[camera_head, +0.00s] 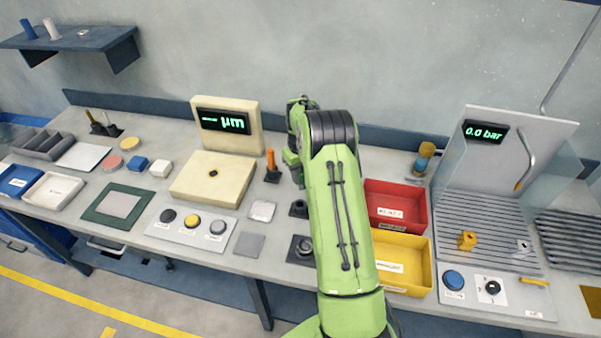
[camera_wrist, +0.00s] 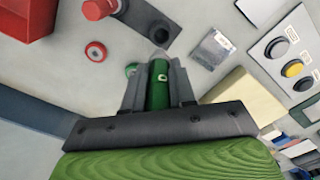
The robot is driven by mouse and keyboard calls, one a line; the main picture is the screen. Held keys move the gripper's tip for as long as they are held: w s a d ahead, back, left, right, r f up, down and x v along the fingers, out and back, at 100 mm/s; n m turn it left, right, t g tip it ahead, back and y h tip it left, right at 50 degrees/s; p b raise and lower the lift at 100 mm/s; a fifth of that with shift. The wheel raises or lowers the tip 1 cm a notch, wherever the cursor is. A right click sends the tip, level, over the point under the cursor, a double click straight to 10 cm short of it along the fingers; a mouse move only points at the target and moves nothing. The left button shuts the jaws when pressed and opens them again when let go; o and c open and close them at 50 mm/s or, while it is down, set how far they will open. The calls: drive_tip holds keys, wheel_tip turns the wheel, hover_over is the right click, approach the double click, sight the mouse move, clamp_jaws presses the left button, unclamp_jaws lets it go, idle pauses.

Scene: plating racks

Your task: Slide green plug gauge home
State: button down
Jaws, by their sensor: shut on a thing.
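The green plug gauge (camera_wrist: 158,88) is a dark green cylinder with a small pale mark. It is clasped between the grey fingers of my gripper (camera_wrist: 158,75) in the wrist view, with its grey tip pointing up the picture. A dark holder (camera_wrist: 150,22) lies just beyond that tip; I cannot tell whether they touch. A red-topped piece (camera_wrist: 100,8) stands at the holder's left. In the head view my gripper (camera_head: 296,160) is mostly hidden behind my arm, as is the plug gauge. A dark block (camera_head: 299,208) shows beside the arm.
An orange-handled tool (camera_head: 271,165) stands by the cream gauge unit (camera_head: 212,178). Red (camera_head: 396,207) and yellow (camera_head: 402,262) bins lie right of my arm.

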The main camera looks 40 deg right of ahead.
sight(300, 188)
drive_tip(key=shift+a+f+b, duration=0.15)
drive_tip(key=shift+f+b, duration=2.3)
drive_tip(key=shift+f, duration=1.3)
drive_tip(key=shift+f+b, duration=1.3)
drive_tip(key=shift+f, duration=0.45)
drive_tip(key=c, duration=0.8)
unclamp_jaws()
drive_tip(key=shift+c, duration=0.2)
wheel_tip(300, 188, up, 16)
drive_tip(key=shift+f+p, duration=0.1)
drive_tip(key=shift+p, duration=0.4)
